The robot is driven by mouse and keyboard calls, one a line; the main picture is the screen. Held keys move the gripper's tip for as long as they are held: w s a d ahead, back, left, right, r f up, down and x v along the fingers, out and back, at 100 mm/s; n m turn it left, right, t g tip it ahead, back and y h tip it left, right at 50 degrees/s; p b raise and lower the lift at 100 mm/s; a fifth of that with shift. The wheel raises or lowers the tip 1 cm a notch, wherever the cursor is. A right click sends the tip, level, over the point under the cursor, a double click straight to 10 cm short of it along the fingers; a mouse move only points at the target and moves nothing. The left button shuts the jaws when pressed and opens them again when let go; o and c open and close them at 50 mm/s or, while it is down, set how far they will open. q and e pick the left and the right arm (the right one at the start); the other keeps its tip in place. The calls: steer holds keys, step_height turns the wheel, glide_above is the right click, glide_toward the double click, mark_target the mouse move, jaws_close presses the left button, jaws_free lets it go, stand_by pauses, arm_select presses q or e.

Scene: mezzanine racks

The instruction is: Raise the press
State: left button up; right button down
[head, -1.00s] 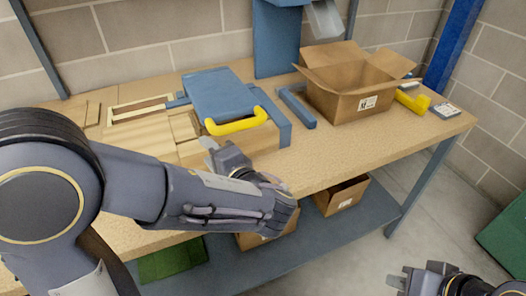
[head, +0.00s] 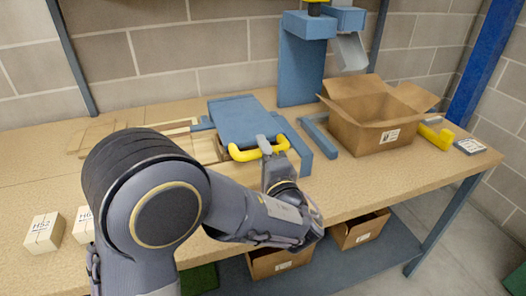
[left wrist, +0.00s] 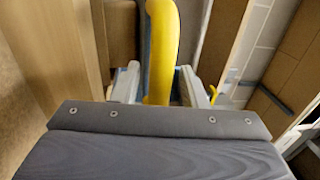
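The press appears to be the blue plate (head: 246,121) lying low over a wooden bed on the bench, with a yellow handle (head: 247,154) along its front edge. My left gripper (head: 269,148) is at the right part of the handle. In the left wrist view the handle (left wrist: 161,45) runs between the two fingers of my left gripper (left wrist: 160,88). The fingers stand apart on either side of it, with small gaps visible. My right gripper is out of view.
A blue post (head: 301,70) with an overhanging head stands behind. An open cardboard box (head: 362,137) and a yellow tool (head: 436,135) sit right. Small labelled blocks (head: 44,233) lie front left. Boxes (head: 358,231) stand on the lower shelf.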

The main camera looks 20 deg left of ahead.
arm_select(q)
jaws_close()
steer(key=shift+r, duration=0.1)
